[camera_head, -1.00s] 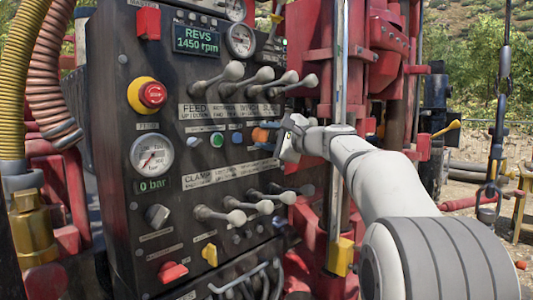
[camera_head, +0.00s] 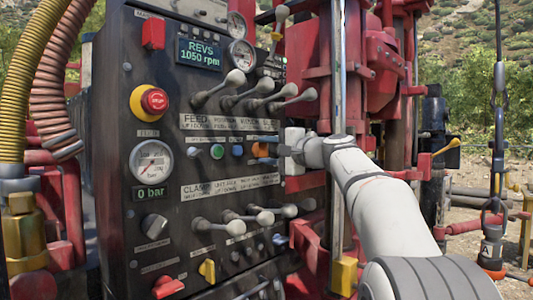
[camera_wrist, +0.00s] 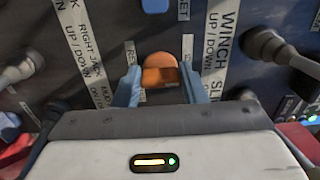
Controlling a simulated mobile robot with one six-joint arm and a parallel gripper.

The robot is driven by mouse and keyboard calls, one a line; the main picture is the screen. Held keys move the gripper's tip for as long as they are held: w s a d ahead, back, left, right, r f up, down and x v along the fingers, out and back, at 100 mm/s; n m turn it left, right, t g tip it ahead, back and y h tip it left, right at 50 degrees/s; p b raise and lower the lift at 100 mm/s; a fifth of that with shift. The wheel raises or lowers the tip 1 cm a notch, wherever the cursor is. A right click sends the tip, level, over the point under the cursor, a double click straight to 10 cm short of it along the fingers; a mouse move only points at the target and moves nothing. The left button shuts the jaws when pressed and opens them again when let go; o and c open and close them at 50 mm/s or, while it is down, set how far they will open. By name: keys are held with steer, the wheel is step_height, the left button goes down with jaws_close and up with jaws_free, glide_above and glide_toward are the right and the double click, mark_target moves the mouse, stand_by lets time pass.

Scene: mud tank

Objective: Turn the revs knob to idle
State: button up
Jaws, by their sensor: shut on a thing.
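The revs knob (camera_head: 261,149) is orange and sits on the dark control panel, right of a blue button. In the wrist view the orange knob (camera_wrist: 160,72) lies between the two blue fingers of my gripper (camera_wrist: 161,84), which are shut on it. In the head view my gripper (camera_head: 268,150) reaches the panel from the right and partly covers the knob. The revs display (camera_head: 200,53) reads 1050 rpm.
Levers (camera_head: 232,79) stick out above the knob, and more levers (camera_head: 234,227) stick out below it. A red stop button (camera_head: 154,101) is at upper left. A red mast frame (camera_head: 312,60) stands close on the right.

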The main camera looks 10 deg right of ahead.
steer(key=shift+f, duration=0.15)
steer(key=o, duration=1)
steer(key=b+v, duration=0.1)
steer(key=v, duration=0.6)
steer(key=shift+s+d, duration=0.2)
steer(key=shift+s, duration=0.15)
